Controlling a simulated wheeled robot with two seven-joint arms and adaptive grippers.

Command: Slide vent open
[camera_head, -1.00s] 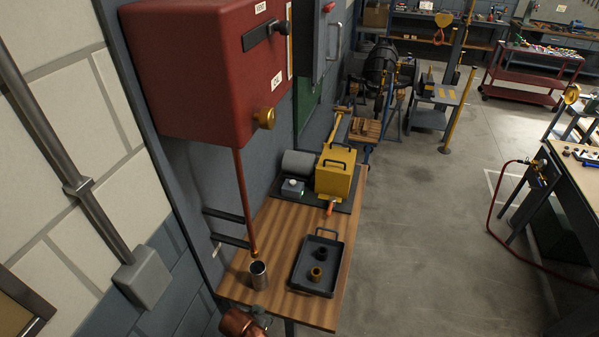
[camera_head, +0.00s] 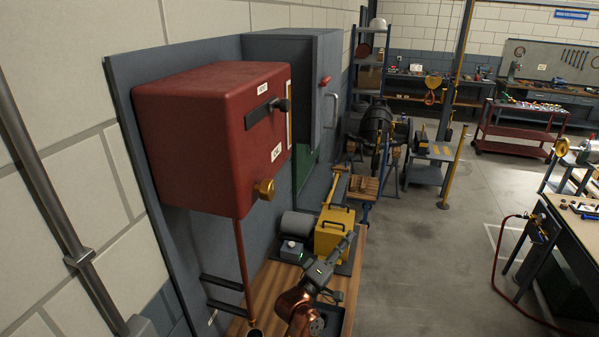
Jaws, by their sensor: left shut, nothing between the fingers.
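The red oil box (camera_head: 190,140) is mounted on the wall panel at the left. Its front face has a dark vent slot (camera_head: 258,115) under a small white label. The black vent knob (camera_head: 284,105) sits at the slot's right end. A brass knob (camera_head: 264,189) is lower on the same face, by the OIL label (camera_head: 276,152). My left gripper (camera_head: 350,236) is at the end of my copper and dark arm, below and right of the box. It is shut and empty, apart from the vent knob, in front of the yellow block. My right gripper is not in view.
A wooden bench (camera_head: 268,283) stands below the box. On it are a yellow block (camera_head: 330,228), a grey button box (camera_head: 291,251) and a dark tray (camera_head: 348,318), partly hidden by my arm. A thin red pipe (camera_head: 243,265) runs down from the box. A grey cabinet (camera_head: 318,90) adjoins it.

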